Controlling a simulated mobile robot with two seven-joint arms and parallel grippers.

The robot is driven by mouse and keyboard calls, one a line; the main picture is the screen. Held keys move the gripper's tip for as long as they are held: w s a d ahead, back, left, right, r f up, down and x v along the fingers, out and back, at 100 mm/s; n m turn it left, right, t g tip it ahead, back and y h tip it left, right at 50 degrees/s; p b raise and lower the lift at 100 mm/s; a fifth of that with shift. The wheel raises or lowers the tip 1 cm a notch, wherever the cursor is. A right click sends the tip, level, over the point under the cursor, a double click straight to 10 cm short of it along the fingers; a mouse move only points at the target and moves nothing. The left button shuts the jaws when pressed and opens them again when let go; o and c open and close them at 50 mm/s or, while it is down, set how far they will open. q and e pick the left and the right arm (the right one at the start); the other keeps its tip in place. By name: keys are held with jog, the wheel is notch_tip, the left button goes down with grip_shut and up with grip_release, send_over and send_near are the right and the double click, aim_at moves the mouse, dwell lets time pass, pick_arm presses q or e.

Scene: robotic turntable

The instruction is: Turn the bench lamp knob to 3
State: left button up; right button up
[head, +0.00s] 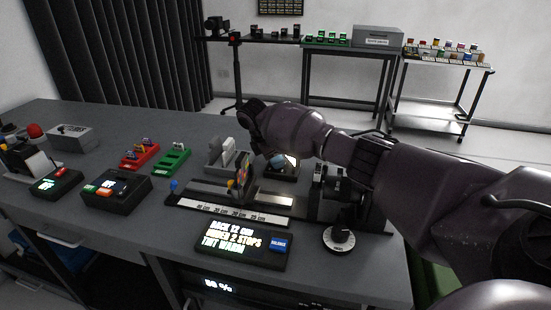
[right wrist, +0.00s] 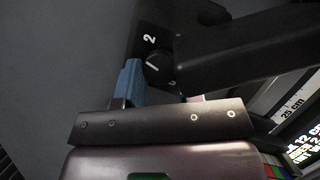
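In the right wrist view a round black knob (right wrist: 158,69) with a white pointer line sits on a dark panel, with a white "2" (right wrist: 150,39) beside it. Other numbers are hidden or unreadable. My right gripper (right wrist: 134,82) shows as blue fingertips at the knob's edge; I cannot tell whether they touch it or how far apart they are. In the head view my right arm reaches in from the right, and the blue tip of the right gripper (head: 277,160) is low over a small dark unit (head: 283,172) behind the rail. My left gripper is out of view.
A rail with a ruler (head: 230,208) and a lit text display (head: 232,242) lie in front. A second dial (head: 339,238) is at the bench's front right. Green (head: 173,160) and red (head: 142,156) trays stand left; a dark bar (right wrist: 245,45) crosses beside the knob.

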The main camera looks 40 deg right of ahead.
jog(key=shift+c, duration=1.2)
jog(key=shift+r+m, duration=0.1)
jog(key=shift+m, duration=0.2)
